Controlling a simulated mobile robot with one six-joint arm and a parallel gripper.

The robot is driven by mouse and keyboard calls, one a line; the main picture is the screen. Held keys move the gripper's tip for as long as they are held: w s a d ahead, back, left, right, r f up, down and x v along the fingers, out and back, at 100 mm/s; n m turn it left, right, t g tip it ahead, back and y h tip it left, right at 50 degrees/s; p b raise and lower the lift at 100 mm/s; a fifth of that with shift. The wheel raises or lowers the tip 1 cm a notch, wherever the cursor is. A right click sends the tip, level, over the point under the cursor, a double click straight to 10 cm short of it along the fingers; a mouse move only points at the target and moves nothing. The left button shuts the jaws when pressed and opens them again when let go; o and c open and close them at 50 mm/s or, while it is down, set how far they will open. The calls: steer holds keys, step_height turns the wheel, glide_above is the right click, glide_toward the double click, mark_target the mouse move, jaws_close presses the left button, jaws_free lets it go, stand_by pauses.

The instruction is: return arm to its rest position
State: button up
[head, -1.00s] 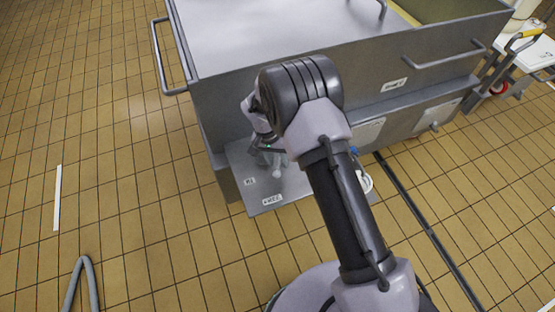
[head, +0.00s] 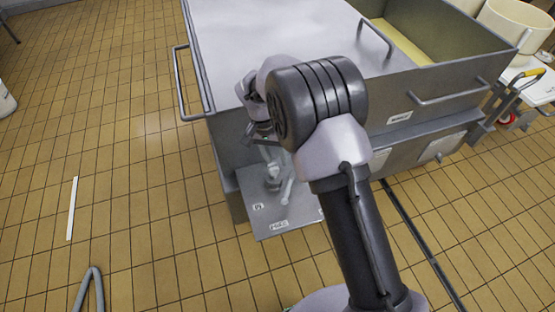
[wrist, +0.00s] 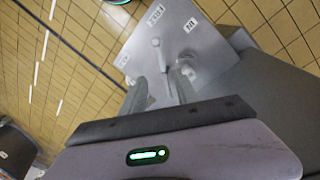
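My arm is folded in front of the steel vat (head: 215,150). My gripper (head: 262,135) is partly hidden behind my arm in the head view, above a small grey plate (head: 250,195) at the vat's foot. In the wrist view, the two fingers of my gripper (wrist: 160,88) point at the plate (wrist: 185,25) with a gap between them. Nothing shows between the fingertips. A pale lever with a rounded end (head: 287,192) stands on the plate beside a small fitting (head: 272,182). The lever (wrist: 156,48) also shows beyond the fingers in the wrist view.
A metal rail handle (head: 180,90) sticks out from the vat's left side. A bent grey tube (head: 90,285) stands at lower left. A white cart (head: 535,90) with a pale tub (head: 515,22) is at right. Tiled floor (head: 130,170) is open to the left.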

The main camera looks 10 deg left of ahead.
stand_by(0.4)
steer(key=s+d+r+t+y, duration=0.1)
steer(key=s+d+r, duration=0.1)
steer(key=d+r, duration=0.35)
steer(key=s+d+r+m+y, duration=0.1)
steer(key=s+d+r, duration=0.1)
steer(key=r, duration=0.6)
steer(key=s+d+r+t+y, duration=0.1)
steer(key=s+d+r, duration=0.15)
steer(key=r, duration=0.45)
steer(key=s+d+r+m+t, duration=0.1)
steer(key=s+d+r+t, duration=0.1)
steer(key=s, duration=0.7)
steer(key=s+d+r+t+y, duration=0.1)
steer(key=s+d+r, duration=0.3)
steer(key=s, duration=0.5)
steer(key=d+t, duration=0.1)
steer(key=d, duration=0.1)
steer(key=shift+s+d+r+m, duration=0.2)
steer(key=shift+d+r+m, duration=0.05)
steer(key=shift+d+m, duration=0.15)
